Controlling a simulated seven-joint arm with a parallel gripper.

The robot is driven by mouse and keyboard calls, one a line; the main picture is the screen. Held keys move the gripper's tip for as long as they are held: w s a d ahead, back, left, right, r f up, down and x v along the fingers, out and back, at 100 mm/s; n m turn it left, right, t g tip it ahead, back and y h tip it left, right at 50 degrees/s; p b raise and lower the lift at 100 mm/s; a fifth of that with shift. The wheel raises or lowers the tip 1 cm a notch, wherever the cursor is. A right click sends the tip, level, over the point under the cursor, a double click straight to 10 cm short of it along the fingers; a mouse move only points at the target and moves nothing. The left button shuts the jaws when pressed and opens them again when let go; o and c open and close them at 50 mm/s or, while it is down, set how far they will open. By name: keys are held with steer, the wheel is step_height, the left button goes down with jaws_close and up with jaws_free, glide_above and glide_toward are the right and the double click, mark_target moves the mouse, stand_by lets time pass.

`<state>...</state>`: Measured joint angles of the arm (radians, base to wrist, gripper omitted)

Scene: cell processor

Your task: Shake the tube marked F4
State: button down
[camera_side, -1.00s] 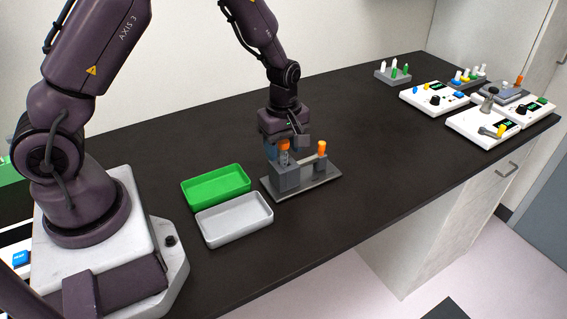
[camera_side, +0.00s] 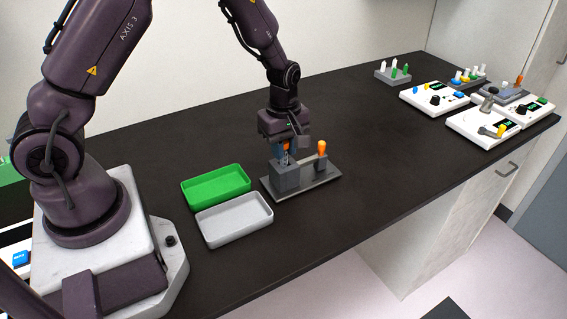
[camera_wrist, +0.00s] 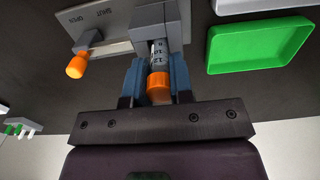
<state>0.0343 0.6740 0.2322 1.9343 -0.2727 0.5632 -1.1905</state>
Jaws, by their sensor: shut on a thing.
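In the side view my gripper (camera_side: 285,150) is low over the block and mostly hides the tube. The fixture has an orange-tipped lever (camera_side: 321,148) at its right; its plate reads OPEN and SHUT in the wrist view.
A green tray (camera_side: 216,186) and a grey tray (camera_side: 234,219) lie left of the fixture. At the far right stand racks with coloured-cap tubes (camera_side: 393,73) and white devices (camera_side: 484,127). The black bench between is clear.

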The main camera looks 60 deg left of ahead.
steer(key=shift+r, duration=0.25)
steer(key=shift+r, duration=0.3)
steer(key=shift+r, duration=0.1)
steer(key=shift+r, duration=3.1)
step_height(320, 180, up, 8)
